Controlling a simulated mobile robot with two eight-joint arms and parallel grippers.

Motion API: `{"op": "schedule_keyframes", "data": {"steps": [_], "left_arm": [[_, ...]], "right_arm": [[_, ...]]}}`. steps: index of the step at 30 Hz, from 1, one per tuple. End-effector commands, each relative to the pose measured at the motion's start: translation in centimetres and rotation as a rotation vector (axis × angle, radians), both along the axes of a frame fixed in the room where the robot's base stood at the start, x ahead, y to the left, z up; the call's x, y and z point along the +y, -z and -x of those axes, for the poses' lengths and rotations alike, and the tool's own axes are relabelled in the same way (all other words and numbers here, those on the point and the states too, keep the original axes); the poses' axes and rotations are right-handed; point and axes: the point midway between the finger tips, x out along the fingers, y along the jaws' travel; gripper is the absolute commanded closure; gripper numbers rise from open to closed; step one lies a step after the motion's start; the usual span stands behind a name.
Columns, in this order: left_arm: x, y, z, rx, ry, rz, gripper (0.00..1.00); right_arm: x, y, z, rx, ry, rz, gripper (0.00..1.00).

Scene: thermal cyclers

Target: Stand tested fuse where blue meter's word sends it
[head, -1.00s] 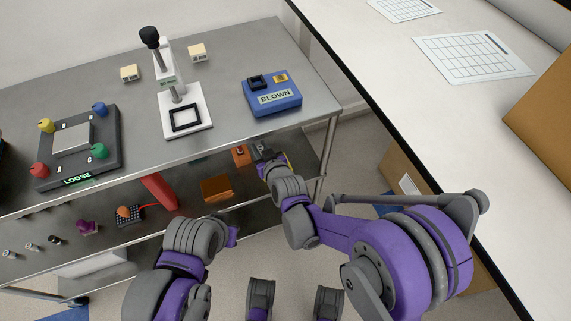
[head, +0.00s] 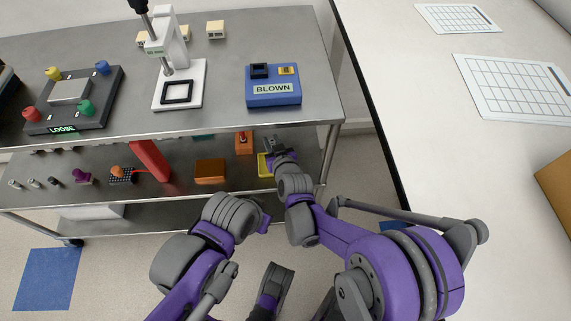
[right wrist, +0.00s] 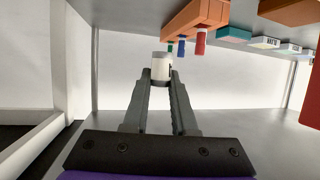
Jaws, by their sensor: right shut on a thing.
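The blue meter (head: 273,97) stands on the bench top, and its label reads BLOWN. My right gripper (head: 271,144) reaches to the right end of the shelf below the bench, above a yellow container (head: 264,167) it partly covers. In the right wrist view the fingers (right wrist: 160,82) are shut on a white cylindrical piece with a dark lower end, the fuse (right wrist: 160,66). In the head view the fuse is too small to make out.
On the shelf stand an orange block with a red peg (head: 243,145), an orange-brown box (head: 210,171), a red slanted post (head: 150,160) and several small parts. A dark tester reading LOOSE (head: 70,97) and a white press stand (head: 178,95) are on the bench. A table leg (head: 328,158) is close right.

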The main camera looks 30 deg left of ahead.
Motion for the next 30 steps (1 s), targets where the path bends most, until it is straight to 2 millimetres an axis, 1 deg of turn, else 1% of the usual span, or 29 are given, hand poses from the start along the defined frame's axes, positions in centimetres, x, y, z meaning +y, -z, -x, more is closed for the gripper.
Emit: {"op": "schedule_keyframes", "data": {"steps": [2,4,9,12,19,24,26,30], "left_arm": [[0.0,0.1,0.0,0.0,0.0,0.0,1.0],[0.0,0.4,0.0,0.001,0.0,0.0,1.0],[0.0,1.6,-0.2,0.005,0.0,0.0,1.0],[0.0,2.1,-0.2,0.007,0.0,0.0,1.0],[0.0,2.6,-0.3,0.008,0.0,0.0,1.0],[0.0,3.5,-0.5,0.01,0.0,0.0,1.0],[0.0,3.6,-0.5,0.011,0.0,0.0,1.0],[0.0,3.5,-0.4,0.01,0.0,0.0,1.0]], "right_arm": [[0.2,0.2,0.1,0.0,-0.003,0.0,1.0],[0.3,0.8,0.1,0.001,-0.005,-0.001,1.0],[0.3,4.0,0.1,0.001,-0.005,-0.001,1.0],[0.3,5.6,0.1,0.0,-0.004,0.0,1.0],[0.3,7.4,0.1,0.0,-0.005,-0.001,1.0],[0.3,9.8,0.1,0.0,-0.004,0.0,1.0],[0.3,10.2,0.1,0.0,-0.004,-0.001,1.0],[0.3,10.1,0.1,0.0,-0.004,-0.001,1.0]]}}
